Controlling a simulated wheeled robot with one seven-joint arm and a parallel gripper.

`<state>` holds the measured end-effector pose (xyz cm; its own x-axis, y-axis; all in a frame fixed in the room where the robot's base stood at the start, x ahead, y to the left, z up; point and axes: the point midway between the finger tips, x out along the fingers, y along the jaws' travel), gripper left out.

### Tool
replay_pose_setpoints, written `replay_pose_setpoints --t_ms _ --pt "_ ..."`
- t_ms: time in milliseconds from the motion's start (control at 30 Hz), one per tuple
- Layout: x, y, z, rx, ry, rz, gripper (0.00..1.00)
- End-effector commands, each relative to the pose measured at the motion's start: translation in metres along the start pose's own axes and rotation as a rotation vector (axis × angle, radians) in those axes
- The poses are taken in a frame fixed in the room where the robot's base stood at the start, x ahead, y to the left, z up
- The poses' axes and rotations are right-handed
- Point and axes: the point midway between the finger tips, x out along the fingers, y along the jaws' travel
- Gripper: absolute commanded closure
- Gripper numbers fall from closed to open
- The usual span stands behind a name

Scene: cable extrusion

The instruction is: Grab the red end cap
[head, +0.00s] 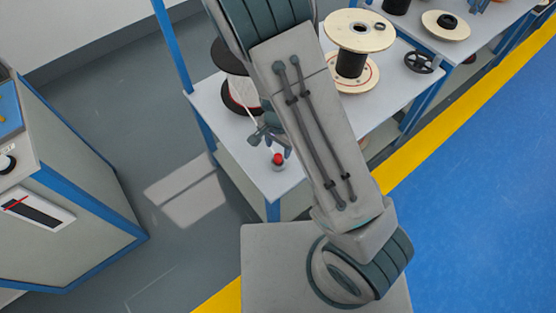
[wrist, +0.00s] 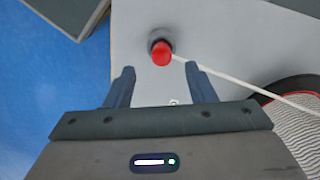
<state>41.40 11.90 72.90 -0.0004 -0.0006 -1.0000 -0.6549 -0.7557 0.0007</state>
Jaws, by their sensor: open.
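The red end cap (wrist: 161,54) shows ahead of my gripper in the wrist view, upright or nearly so, near the table's edge. A white cable runs from it towards the right. In the head view the red end cap (head: 278,158) is small, at the near left corner of the white table (head: 213,99). My gripper (wrist: 159,72) is open and empty, its two dark fingers spread on either side of the cap's line. The cap lies just beyond the fingertips, apart from them. In the head view my gripper (head: 272,139) is partly hidden by my arm.
A black spool with white cable (head: 239,85) stands on the table by my gripper. A wooden spool (head: 359,31) and a black handwheel (head: 418,62) stand farther right. A blue-edged cabinet (head: 85,195) is at left. Open floor lies between cabinet and table.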

Motion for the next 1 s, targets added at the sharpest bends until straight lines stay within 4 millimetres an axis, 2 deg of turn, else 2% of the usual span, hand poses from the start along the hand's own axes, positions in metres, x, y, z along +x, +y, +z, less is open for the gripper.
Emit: replay_pose_setpoints --t_ms 167,400,500,767,867,933,967,1000 --pt "0.012 0.0 0.0 0.001 -0.001 0.001 0.5" --pt "0.048 -0.002 -0.003 0.003 -0.001 0.002 0.5" --pt "0.058 -0.002 -0.002 0.002 -0.001 0.001 0.5" --pt "0.059 -0.002 -0.002 0.0 0.0 0.0 0.5" --pt "0.059 -0.002 -0.002 0.0 0.0 0.0 0.72" --pt "0.059 -0.002 -0.002 0.0 0.0 0.0 0.92" --pt "0.059 -0.002 -0.002 0.0 0.0 0.0 0.98" --pt "0.059 -0.002 -0.002 0.0 0.0 0.0 0.98"
